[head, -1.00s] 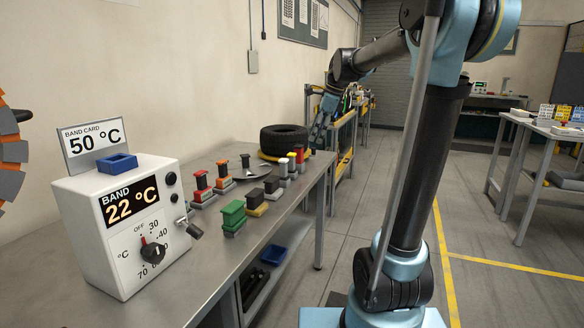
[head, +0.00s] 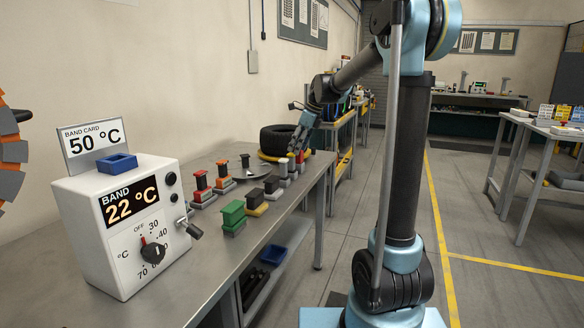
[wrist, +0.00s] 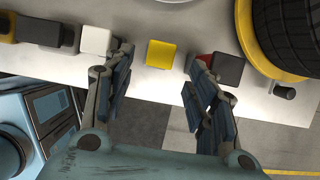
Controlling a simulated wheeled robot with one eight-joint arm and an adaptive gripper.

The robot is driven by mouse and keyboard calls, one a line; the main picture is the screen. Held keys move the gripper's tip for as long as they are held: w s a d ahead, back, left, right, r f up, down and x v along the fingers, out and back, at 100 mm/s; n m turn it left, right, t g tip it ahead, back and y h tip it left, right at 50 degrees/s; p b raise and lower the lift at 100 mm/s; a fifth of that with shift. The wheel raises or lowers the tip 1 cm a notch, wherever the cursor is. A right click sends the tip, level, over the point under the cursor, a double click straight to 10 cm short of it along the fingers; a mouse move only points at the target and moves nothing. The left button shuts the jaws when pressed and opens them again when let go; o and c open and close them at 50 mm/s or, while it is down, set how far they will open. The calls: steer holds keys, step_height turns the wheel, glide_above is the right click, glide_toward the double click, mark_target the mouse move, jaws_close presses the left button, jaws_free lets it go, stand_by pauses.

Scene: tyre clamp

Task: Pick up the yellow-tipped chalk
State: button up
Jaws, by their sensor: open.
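The yellow-tipped chalk (wrist: 161,53) shows in the wrist view as a yellow square top at the bench edge. My gripper (wrist: 161,60) is open, with one finger on each side of the yellow top and visible gaps to both. In the head view my gripper (head: 298,148) points down over the far end of the chalk row and partly hides it. A white-topped piece (wrist: 97,40) stands left of the left finger. A red-topped piece (wrist: 203,66) is partly hidden behind the right finger.
A dark block (wrist: 229,68) stands beside the red top. A tyre (wrist: 290,38) lies on a yellow ring (wrist: 245,35) close to the right. Black and yellow blocks (wrist: 38,31) stand at the left. The control box (head: 125,220) is at the near bench end.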

mark_target(292, 161)
steer(key=shift+x, duration=3.9)
steer(key=c, duration=1.2)
